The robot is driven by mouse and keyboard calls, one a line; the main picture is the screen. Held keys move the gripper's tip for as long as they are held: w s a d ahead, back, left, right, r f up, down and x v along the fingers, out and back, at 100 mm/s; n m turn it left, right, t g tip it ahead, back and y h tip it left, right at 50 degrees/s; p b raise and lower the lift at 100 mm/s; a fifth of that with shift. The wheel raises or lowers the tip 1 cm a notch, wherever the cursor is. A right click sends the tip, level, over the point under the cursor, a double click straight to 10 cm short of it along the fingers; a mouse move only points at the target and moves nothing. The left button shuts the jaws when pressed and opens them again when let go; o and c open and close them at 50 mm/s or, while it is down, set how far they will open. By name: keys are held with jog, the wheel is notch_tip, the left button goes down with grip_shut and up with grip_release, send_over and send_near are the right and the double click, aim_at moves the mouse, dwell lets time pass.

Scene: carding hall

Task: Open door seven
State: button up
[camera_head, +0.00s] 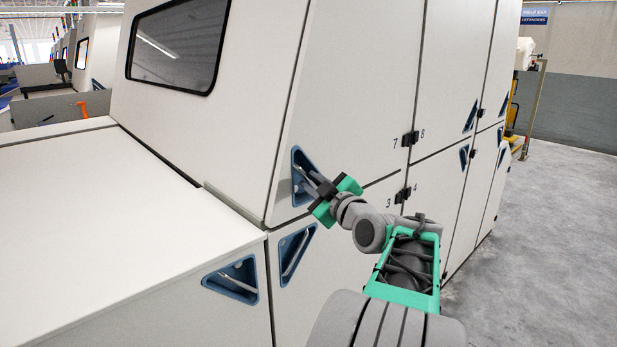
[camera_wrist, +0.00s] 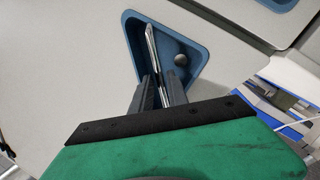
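Door seven (camera_head: 350,95) is the cream upper panel marked 7 near its lower right edge. It looks closed, flush with the machine's side. Its handle is a silver bar in a blue triangular recess (camera_head: 299,162) at the door's lower left corner. My gripper (camera_head: 313,183), with green sides, reaches into this recess from the lower right. In the wrist view the two dark fingers (camera_wrist: 161,88) are close together, one on each side of the lower end of the silver bar (camera_wrist: 151,45). Whether they press on the bar is not clear.
Door 8 (camera_head: 446,75) is to the right, and door 3 (camera_head: 340,245) is below with its own recess (camera_head: 296,252). Another recess (camera_head: 234,279) is in the low cabinet at left. Black hinges (camera_head: 410,139) sit near the labels. Grey floor (camera_head: 560,240) is open at right.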

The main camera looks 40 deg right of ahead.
jog(key=shift+x, duration=1)
grip_shut()
dwell(0.7)
